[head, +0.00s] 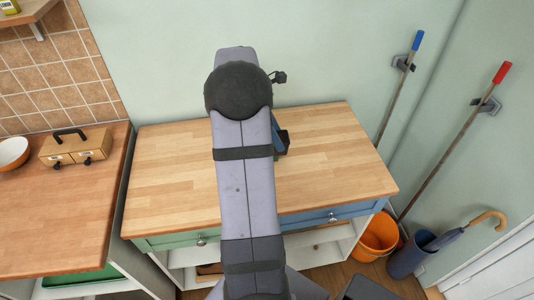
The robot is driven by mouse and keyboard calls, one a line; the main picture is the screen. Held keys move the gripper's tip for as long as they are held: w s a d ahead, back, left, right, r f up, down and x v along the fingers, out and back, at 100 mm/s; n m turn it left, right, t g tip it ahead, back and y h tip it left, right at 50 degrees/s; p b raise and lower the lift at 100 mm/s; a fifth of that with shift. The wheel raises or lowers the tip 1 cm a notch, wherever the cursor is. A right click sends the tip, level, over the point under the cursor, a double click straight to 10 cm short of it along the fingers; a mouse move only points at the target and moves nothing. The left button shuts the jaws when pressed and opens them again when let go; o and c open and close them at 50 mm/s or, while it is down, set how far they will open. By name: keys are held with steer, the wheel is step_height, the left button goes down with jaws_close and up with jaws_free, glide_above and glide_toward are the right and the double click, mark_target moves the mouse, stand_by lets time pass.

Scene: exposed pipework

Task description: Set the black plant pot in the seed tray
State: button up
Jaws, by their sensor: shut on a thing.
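I see no black plant pot in the head view, and nothing I can clearly make out as a seed tray. My arm covers the middle of the wooden worktop (170,175) and hides what lies behind it. My gripper's fingers are hidden behind the arm. A small dark blue and black piece (282,141) shows at the arm's right edge; I cannot tell what it is.
A wooden box (76,149) and a white-orange bowl (13,153) stand on the left counter (50,220). A green object (85,278) sits beneath it. An orange bucket (376,238) and umbrella stand (408,261) are right. The worktop's visible sides are clear.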

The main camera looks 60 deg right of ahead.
steer(key=w+d, duration=0.4)
steer(key=w, duration=0.3)
steer(key=shift+w+r, duration=0.15)
steer(key=shift+w, duration=0.2)
steer(key=shift+d, duration=0.1)
steer(key=shift+f+p, duration=1.35)
steer(key=shift+f, duration=3.65)
steer(key=shift+f, duration=0.1)
steer(key=o, duration=1.1)
steer(key=b+v, duration=0.3)
steer(key=v, duration=0.9)
steer(key=shift+s+b, duration=0.1)
steer(key=shift+b, duration=0.3)
